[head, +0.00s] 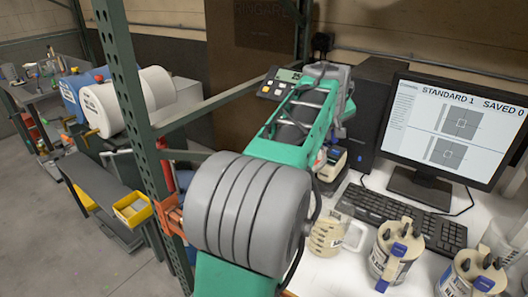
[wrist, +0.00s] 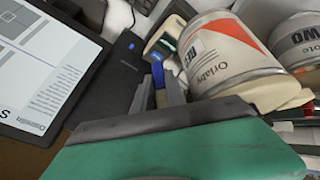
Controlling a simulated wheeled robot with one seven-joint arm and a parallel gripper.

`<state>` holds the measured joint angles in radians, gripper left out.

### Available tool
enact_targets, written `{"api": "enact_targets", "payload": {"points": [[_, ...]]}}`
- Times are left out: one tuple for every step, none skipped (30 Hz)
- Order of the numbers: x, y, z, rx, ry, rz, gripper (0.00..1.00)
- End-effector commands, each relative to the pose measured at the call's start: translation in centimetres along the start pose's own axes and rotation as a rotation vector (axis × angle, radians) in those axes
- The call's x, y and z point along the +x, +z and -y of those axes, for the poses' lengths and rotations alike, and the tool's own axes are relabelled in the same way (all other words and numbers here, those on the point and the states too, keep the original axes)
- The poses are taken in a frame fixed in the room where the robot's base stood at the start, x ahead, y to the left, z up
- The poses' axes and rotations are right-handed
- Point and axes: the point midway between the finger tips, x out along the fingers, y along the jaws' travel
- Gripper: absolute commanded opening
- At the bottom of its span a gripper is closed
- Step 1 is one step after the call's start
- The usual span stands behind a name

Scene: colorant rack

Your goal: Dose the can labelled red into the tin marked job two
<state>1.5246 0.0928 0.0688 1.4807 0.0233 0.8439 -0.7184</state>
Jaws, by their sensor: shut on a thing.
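In the wrist view, the can labelled red (wrist: 225,45) is white with an orange-red triangle and a small "RED" tag on its left side. A cream part sits at its lower edge in the picture. My gripper (wrist: 164,92) is close against the can's left side, its dark fingers shut on a blue part (wrist: 158,74) beside the tag. My arm covers the gripper in the head view. I cannot pick out a tin marked job two; no such mark is readable.
Two cans with blue parts on top (head: 392,255) (head: 473,272) and a cream measuring jug (head: 328,236) stand on the white bench. A keyboard (head: 405,212) and monitor (head: 455,128) are behind. A green rack post (head: 138,110) stands left of my arm. Another labelled can (wrist: 302,42) is beside the red one.

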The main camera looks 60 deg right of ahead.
Motion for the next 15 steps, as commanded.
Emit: {"api": "enact_targets", "payload": {"points": [[-0.3, -0.1, -0.8, 0.014, -0.011, -0.001, 0.00], [-0.2, 0.0, -1.0, 0.024, -0.025, 0.000, 0.00], [0.0, 0.1, -1.3, 0.036, -0.047, 0.002, 0.00], [0.3, 0.3, -1.4, 0.046, -0.065, 0.004, 0.00], [0.7, 0.5, -1.5, 0.058, -0.085, 0.005, 0.00], [1.2, 0.8, -1.6, 0.073, -0.113, 0.004, 0.00], [1.6, 1.0, -1.7, 0.086, -0.134, 0.004, 0.00], [1.9, 1.1, -1.6, 0.092, -0.149, 0.004, 0.00], [2.2, 1.3, -1.7, 0.103, -0.168, 0.003, 0.00], [2.6, 1.4, -1.7, 0.111, -0.183, 0.003, 0.00], [2.8, 1.6, -1.8, 0.121, -0.198, 0.003, 0.00], [3.1, 1.7, -1.8, 0.130, -0.215, 0.001, 0.00], [3.2, 1.7, -1.8, 0.135, -0.226, 0.001, 0.00], [3.3, 1.8, -1.9, 0.142, -0.237, 0.002, 0.00], [3.5, 1.9, -1.9, 0.150, -0.253, 0.003, 0.00]]}}
